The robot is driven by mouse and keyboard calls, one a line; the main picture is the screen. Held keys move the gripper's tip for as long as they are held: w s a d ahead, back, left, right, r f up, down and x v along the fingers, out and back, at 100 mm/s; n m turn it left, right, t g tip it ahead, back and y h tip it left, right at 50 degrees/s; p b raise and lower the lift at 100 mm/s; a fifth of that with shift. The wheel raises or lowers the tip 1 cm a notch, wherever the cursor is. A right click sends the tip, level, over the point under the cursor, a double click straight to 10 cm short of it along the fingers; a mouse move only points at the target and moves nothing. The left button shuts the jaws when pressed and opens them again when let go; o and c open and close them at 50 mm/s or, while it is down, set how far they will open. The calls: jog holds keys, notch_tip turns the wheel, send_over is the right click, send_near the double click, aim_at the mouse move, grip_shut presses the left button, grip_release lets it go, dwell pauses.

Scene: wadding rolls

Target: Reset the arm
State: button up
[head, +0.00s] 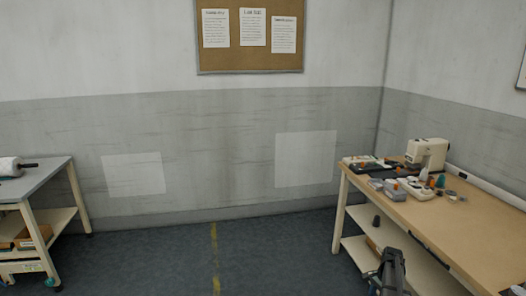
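A dark grey part of my arm, which looks like my gripper (390,268), shows at the bottom right, cut off by the lower edge. It appears in front of the wooden workbench's (475,228) left side and lower shelf. It is small and dark, so I cannot tell whether its fingers are open or shut. No held object can be made out. A white wadding roll (9,165) with a black handle end lies on the grey-topped table (48,172) at the far left, well apart from my arm.
The workbench carries a cream sewing machine (427,152), grey boxes and several small spools. The left table has lower shelves and casters. Dark blue floor (270,262) with a worn yellow line (214,255) lies clear between them. A cork board (250,60) hangs on the wall.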

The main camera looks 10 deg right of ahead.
jog(key=s+a+f+n+g, duration=0.1)
jog(key=s+a+f+n, duration=0.3)
jog(key=a, duration=0.6)
jog(key=s+a+f+n+g, duration=0.1)
jog(key=s+a+f, duration=0.55)
jog(key=a, duration=0.25)
jog(key=s+a+f+n+g, duration=0.1)
jog(key=s+a+f+n, duration=0.25)
jog(key=a+f, duration=0.45)
jog(key=s+a+n+g, duration=0.1)
jog(key=s+a+n, duration=0.1)
jog(key=s+a, duration=0.3)
jog(key=s+a+n+g+h, duration=0.1)
jog(key=s+a+n, duration=0.2)
jog(key=s+a, duration=0.3)
jog(key=s+a+f+n+g, duration=0.1)
jog(key=s+a+n, duration=0.2)
jog(key=s, duration=1.1)
jog(key=shift+a+h, duration=0.3)
jog(key=shift+a, duration=0.95)
jog(key=shift+s+f, duration=0.1)
